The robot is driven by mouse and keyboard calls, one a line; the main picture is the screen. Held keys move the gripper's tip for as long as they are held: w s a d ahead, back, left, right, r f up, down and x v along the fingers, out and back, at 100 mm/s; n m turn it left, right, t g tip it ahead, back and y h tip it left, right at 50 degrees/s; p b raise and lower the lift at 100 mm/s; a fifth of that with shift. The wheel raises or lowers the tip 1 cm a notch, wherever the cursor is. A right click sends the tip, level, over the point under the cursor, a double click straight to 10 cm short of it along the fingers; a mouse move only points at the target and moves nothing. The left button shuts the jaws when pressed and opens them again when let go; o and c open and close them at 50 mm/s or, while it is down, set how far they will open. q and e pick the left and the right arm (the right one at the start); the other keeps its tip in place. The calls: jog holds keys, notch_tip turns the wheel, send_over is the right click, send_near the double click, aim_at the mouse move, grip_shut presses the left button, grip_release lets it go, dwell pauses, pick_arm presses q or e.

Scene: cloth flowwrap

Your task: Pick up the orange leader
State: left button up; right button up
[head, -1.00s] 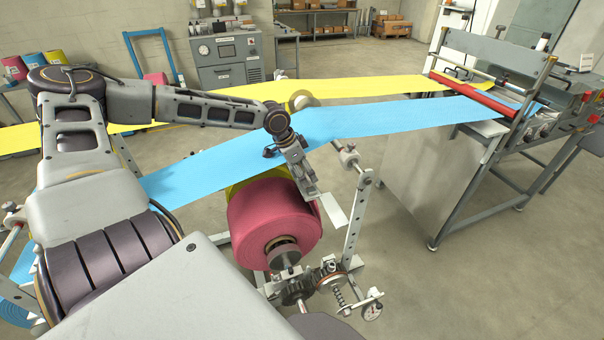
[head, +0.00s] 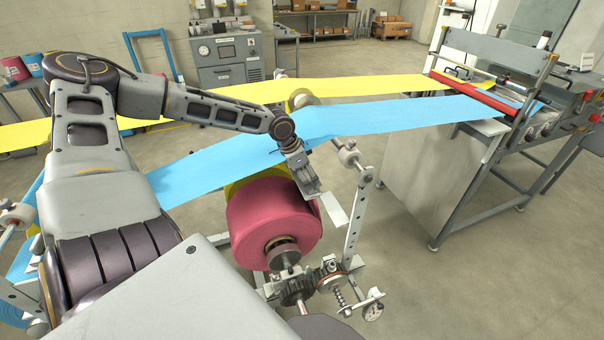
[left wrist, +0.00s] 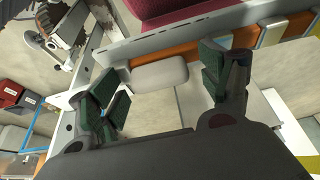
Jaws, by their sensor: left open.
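In the head view my left gripper (head: 308,184) hangs just right of the red roll (head: 268,218), above a small white plate (head: 335,208). My right gripper is not in view.
A blue web (head: 400,115) and a yellow web (head: 350,90) run to the machine (head: 500,75) at right. A metal upright (head: 354,220) with rollers stands right of the red roll. Gears and a gauge (head: 373,311) sit below. Floor at right front is clear.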

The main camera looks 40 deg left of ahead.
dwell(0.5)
pick_arm(q)
jog(key=shift+s+r, duration=0.1)
jog(key=c, duration=1)
jog(key=shift+c, duration=0.4)
jog(key=shift+s+f, duration=0.1)
jog(key=shift+f, duration=0.1)
jog(key=shift+c, duration=0.2)
